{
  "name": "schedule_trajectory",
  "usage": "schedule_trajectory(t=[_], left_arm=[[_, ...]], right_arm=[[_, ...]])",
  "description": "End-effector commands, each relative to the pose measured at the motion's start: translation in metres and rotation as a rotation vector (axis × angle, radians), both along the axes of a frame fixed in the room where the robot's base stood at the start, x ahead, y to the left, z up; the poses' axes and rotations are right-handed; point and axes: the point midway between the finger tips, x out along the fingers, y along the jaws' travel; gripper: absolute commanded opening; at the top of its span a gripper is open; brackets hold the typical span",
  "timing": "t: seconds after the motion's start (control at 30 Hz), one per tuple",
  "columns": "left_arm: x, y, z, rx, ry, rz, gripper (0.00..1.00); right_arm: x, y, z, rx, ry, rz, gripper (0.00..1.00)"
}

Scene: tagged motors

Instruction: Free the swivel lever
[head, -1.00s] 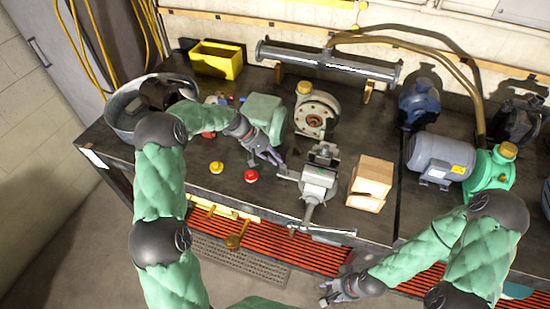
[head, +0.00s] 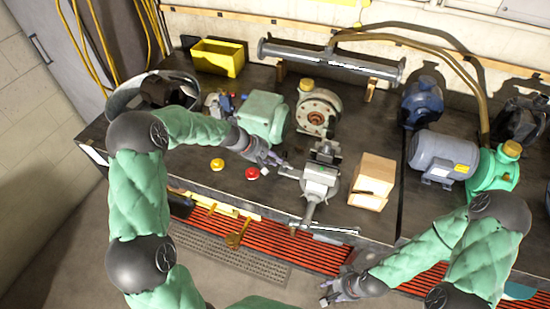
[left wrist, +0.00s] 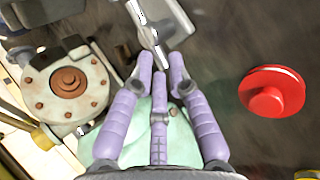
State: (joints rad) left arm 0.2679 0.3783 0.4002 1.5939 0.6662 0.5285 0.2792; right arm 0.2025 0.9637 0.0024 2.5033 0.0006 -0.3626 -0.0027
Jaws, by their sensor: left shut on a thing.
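The grey bench vise (head: 320,181) stands near the front edge of the workbench. Its swivel lever (head: 291,172) sticks out to the left of its base. My left gripper (head: 273,161) is at the lever's outer end, low over the bench. In the left wrist view, the purple fingers of my left gripper (left wrist: 160,72) are shut on the tip of the metal lever (left wrist: 150,37); the fingers partly hide it. My right gripper (head: 328,292) hangs in front of the bench, away from the vise, its fingers apart and empty.
A red button (head: 252,173) and a yellow button (head: 217,165) lie left of the vise. A green motor (head: 262,115) and a round pump (head: 318,110) stand behind. A cardboard box (head: 371,181) is on the right. Red slats (head: 290,252) show below the bench edge.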

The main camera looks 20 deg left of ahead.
Motion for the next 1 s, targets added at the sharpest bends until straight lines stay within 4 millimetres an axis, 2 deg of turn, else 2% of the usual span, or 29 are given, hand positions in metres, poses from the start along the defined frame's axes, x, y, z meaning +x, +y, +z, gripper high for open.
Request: schedule_trajectory(t=[0.03,0.43,1.0], left_arm=[[-0.007,-0.004,-0.008,-0.004,0.014,0.029,0.0],[-0.015,-0.006,-0.008,-0.003,0.017,0.227,0.0],[-0.017,-0.007,-0.009,-0.004,0.021,0.26,0.0]], right_arm=[[0.0,0.0,-0.004,0.0,0.0,0.0,0.4],[0.0,0.0,-0.015,0.0,0.0,0.0,0.4],[0.0,0.0,-0.016,0.0,0.0,0.0,0.4]])
